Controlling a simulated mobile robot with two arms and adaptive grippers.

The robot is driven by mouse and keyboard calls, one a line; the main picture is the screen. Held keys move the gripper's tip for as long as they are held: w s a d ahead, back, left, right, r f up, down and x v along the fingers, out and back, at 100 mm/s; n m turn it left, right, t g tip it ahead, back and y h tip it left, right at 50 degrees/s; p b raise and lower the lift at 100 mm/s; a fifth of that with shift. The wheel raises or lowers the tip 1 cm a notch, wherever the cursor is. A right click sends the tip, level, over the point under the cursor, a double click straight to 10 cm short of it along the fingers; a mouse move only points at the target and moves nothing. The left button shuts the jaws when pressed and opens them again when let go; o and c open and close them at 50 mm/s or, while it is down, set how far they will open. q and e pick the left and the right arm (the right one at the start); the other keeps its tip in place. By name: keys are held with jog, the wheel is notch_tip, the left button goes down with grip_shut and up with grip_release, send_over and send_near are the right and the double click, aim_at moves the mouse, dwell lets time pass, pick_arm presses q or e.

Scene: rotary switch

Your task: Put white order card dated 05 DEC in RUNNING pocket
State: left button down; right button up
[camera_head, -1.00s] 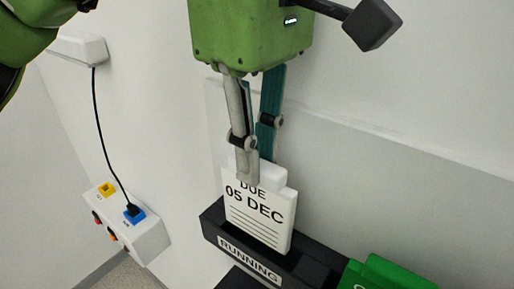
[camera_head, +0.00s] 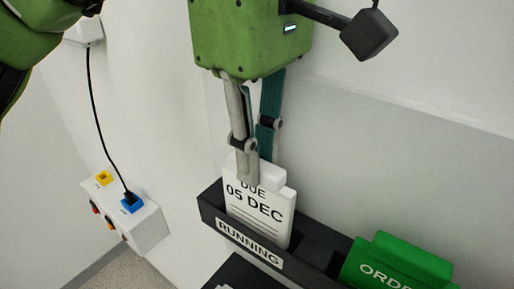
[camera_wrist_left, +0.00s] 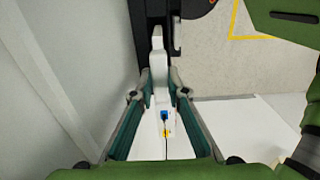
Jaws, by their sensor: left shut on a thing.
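The white order card (camera_head: 256,215) reads DUE 05 DEC and stands upright with its lower part inside the black pocket labelled RUNNING (camera_head: 249,243). My left gripper (camera_head: 256,172) is above the pocket and shut on the tab at the card's top edge. The card's bottom edge is hidden behind the pocket's front wall, so I cannot tell if it touches the floor of the pocket. The left wrist view shows the card (camera_wrist_left: 158,62) edge-on between the two fingers (camera_wrist_left: 161,88). My right gripper is not in view.
A green order card (camera_head: 395,265) stands in the holder to the right. Another dark pocket (camera_head: 240,272) lies below RUNNING. A white box with coloured buttons and a blue plug (camera_head: 132,203) is on the wall at left, with a black cable.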

pick_arm(q)
jog(key=shift+f+b, duration=0.55)
jog(key=shift+f, duration=0.35)
jog(key=c, duration=1.9)
grip_release()
jog(key=shift+r, duration=0.15)
